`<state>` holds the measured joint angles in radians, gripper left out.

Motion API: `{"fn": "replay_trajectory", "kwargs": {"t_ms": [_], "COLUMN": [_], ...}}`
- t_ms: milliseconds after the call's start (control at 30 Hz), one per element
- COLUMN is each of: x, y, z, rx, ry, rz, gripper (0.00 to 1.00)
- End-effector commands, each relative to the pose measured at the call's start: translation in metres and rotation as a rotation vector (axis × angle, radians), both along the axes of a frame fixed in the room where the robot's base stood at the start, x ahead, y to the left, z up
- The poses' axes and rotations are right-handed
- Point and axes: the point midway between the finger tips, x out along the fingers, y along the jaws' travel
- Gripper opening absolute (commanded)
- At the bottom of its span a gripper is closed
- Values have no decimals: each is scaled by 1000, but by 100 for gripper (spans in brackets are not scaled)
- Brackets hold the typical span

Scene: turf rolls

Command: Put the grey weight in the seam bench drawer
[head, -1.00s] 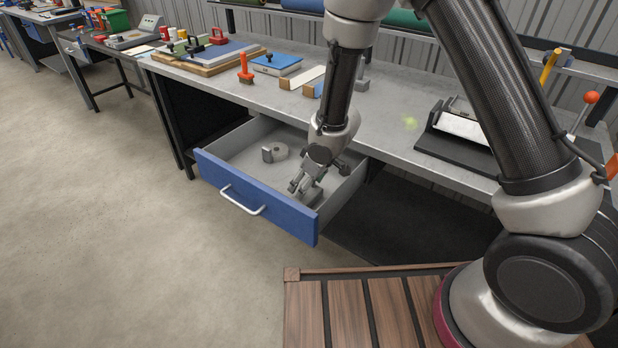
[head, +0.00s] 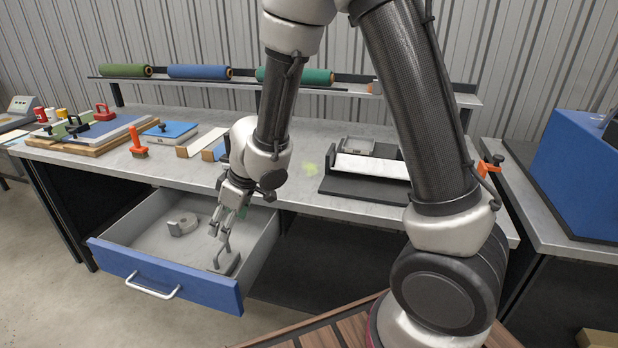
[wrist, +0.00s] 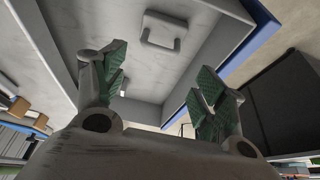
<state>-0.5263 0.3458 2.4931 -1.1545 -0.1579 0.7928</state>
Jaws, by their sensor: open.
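The grey weight (head: 228,262), a dark block with an upright handle, lies on the floor of the open seam bench drawer (head: 150,238), in its front right corner. In the wrist view the weight (wrist: 160,32) shows beyond the fingertips, with nothing between it and the drawer floor. My gripper (head: 230,221) is open and empty, above the drawer and a little above the weight, apart from it. Its two green-padded fingers also frame the wrist view (wrist: 162,82).
The blue drawer front (head: 165,278) juts out from the bench. The worktop (head: 300,190) holds an orange-handled brush (head: 137,140), a blue block (head: 170,131) and a black-based tool (head: 365,178).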

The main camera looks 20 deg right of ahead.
Motion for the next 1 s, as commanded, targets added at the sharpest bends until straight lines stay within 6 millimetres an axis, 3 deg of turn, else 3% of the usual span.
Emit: {"fn": "replay_trajectory", "kwargs": {"t_ms": [67, 167, 267, 367, 400, 467, 500, 600, 700, 800, 900, 1000], "x": [2, 16, 37, 39, 31, 10, -10, -68, -125, -169, -196, -207], "y": [-2, -23, -75, -154, -186, -231, -256, -302, -321, -322, -317, -314], "z": [3, 23, 68, 126, 148, 175, 190, 216, 228, 232, 233, 233], "rx": [-2, -17, -59, -118, -138, -162, -170, -162, -121, -69, -28, -9], "ry": [-6, -51, -136, -209, -222, -224, -214, -164, -97, -41, -3, 14], "rz": [-7, -59, -186, -371, -451, -562, -630, -774, -863, -903, -914, -915], "gripper": [71, 71, 71, 71, 71, 71, 71, 71, 71, 71, 71, 71]}}
